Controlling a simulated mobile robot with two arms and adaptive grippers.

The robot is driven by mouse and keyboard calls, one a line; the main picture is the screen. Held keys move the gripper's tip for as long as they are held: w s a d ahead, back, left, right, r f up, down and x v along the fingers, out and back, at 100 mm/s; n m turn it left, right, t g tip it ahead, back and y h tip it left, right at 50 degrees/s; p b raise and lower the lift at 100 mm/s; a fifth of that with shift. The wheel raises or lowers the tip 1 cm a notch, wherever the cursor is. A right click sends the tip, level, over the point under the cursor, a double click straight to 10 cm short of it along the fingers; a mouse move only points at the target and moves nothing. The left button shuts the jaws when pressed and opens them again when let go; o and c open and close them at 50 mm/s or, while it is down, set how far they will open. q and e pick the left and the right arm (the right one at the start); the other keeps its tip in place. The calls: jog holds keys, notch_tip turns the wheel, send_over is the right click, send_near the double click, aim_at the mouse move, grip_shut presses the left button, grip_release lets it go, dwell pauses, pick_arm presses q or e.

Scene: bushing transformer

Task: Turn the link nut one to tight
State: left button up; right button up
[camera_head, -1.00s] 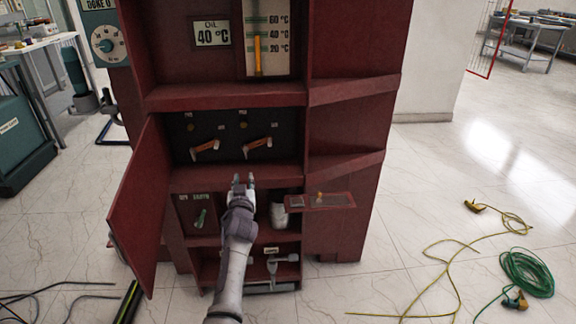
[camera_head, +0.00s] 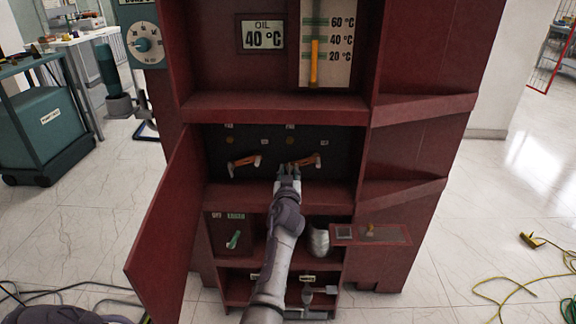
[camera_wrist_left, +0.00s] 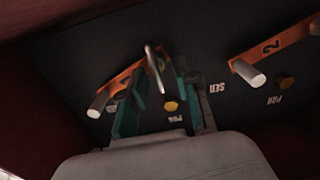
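Two orange links with silver ends sit on the dark back panel of the cabinet's middle compartment: a left link (camera_head: 243,161) and a right link (camera_head: 305,161). My left gripper (camera_head: 288,178) is just below and in front of the right link. In the left wrist view my left gripper (camera_wrist_left: 163,90) has its two teal fingers apart. An orange link (camera_wrist_left: 118,88) passes behind them, and a silver pin-like piece (camera_wrist_left: 154,68) shows between the fingertips; contact cannot be told. A link marked 2 (camera_wrist_left: 270,48) is at the right there. My right gripper is out of view.
The red cabinet's open door (camera_head: 165,235) stands at the left. A shelf edge (camera_head: 275,107) lies above the compartment. A small ledge (camera_head: 380,236) juts out at the lower right, beside a pale cylinder (camera_head: 319,241). Yellow cable (camera_head: 500,292) lies on the floor at right.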

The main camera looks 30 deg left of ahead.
pick_arm(q)
jog(key=shift+w+r, duration=0.1)
jog(key=shift+w, duration=0.05)
grip_shut()
